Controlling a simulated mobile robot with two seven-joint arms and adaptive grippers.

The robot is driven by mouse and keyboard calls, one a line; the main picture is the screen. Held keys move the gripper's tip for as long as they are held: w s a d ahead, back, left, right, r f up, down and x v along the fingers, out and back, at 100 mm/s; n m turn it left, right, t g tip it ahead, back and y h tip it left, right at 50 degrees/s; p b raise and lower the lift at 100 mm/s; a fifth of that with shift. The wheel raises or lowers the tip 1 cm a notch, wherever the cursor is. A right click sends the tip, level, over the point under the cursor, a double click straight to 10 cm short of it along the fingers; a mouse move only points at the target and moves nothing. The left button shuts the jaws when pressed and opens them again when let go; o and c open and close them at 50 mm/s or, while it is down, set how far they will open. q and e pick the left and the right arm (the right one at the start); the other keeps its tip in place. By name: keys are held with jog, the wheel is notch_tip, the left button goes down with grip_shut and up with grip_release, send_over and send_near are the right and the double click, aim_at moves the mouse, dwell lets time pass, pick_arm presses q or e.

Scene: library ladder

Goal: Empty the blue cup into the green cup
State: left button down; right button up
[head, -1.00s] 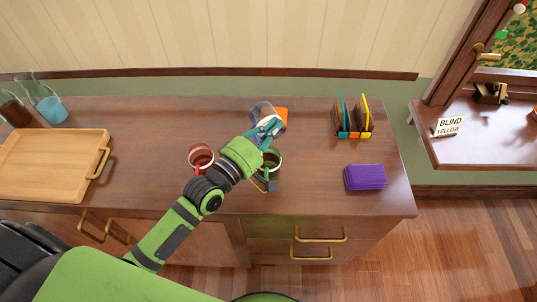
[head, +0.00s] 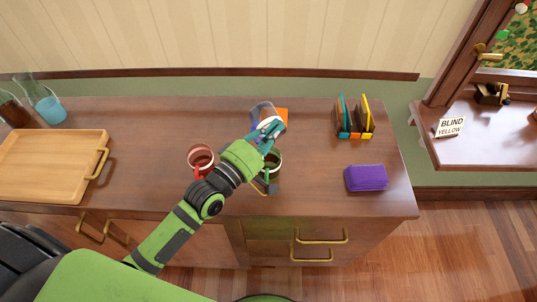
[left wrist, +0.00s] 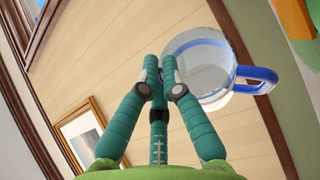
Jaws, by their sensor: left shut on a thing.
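The blue cup (head: 264,110), clear with a blue rim and handle, is held by my left gripper (head: 268,130) above the back of the cabinet top. In the left wrist view the cup (left wrist: 198,68) is at the fingertips, its blue handle to the right; it looks tilted, and its contents cannot be made out. My left gripper (left wrist: 158,72) is shut on it. The green cup (head: 275,162) stands on the cabinet top just in front of the blue cup, partly hidden by my gripper and wrist. My right gripper is not in view.
A red cup (head: 199,155) stands just left of my wrist. An orange flat piece (head: 282,115) lies behind the held cup. A rack of coloured pieces (head: 354,122) and a purple stack (head: 366,178) are right. A wooden tray (head: 50,165) and flasks (head: 46,105) are left.

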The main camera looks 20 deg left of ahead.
pick_arm(q)
jog(key=shift+d, duration=0.1)
jog(key=shift+w, duration=0.1)
jog(key=shift+s+d+m, duration=0.1)
jog(key=shift+s+m, duration=0.1)
jog(key=shift+m, duration=0.2)
jog(key=shift+f+b, duration=0.1)
jog(key=shift+b, duration=0.2)
jog(key=shift+s+d, duration=0.1)
jog(key=shift+m+t+h, duration=0.3)
jog(key=shift+s+b, duration=0.1)
jog(key=shift+b, duration=0.25)
